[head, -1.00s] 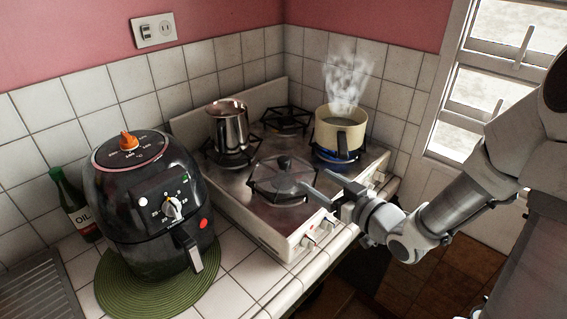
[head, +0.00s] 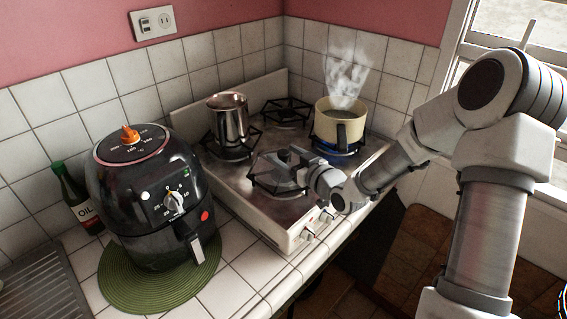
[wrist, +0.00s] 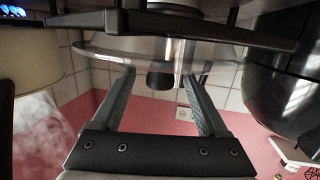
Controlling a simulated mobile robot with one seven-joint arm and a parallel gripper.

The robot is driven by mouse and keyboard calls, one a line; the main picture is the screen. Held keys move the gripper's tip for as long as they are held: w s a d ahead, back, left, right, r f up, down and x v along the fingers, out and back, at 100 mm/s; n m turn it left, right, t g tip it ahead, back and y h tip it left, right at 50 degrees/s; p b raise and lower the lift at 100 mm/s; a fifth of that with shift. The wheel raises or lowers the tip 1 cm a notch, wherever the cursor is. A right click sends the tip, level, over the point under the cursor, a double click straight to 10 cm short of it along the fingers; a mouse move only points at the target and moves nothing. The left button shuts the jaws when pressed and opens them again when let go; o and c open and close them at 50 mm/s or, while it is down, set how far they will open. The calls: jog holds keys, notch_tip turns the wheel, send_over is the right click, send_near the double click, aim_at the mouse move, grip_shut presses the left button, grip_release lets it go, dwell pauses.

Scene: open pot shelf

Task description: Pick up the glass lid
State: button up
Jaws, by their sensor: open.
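The glass lid (head: 264,175) lies on the front burner of the stove, largely hidden behind my gripper in the head view. In the wrist view, which looks upside down, the clear lid (wrist: 105,48) spans the upper part, with its dark knob (wrist: 160,78) near the middle. My gripper (head: 285,158) is over the lid, fingers pointing left. Its two open fingers (wrist: 159,74) have their tips on either side of the knob in the wrist view. I cannot tell whether they touch it.
A steaming cream pot (head: 340,125) stands on a lit burner at the back right. A steel pot (head: 229,120) is on the left burner. The black air fryer (head: 155,195) stands left of the stove on a green mat (head: 125,290). An oil bottle (head: 72,195) is behind it.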

jog(key=shift+w+a+f, duration=0.1)
jog(key=shift+w+a, duration=0.2)
jog(key=shift+w, duration=0.1)
grip_shut()
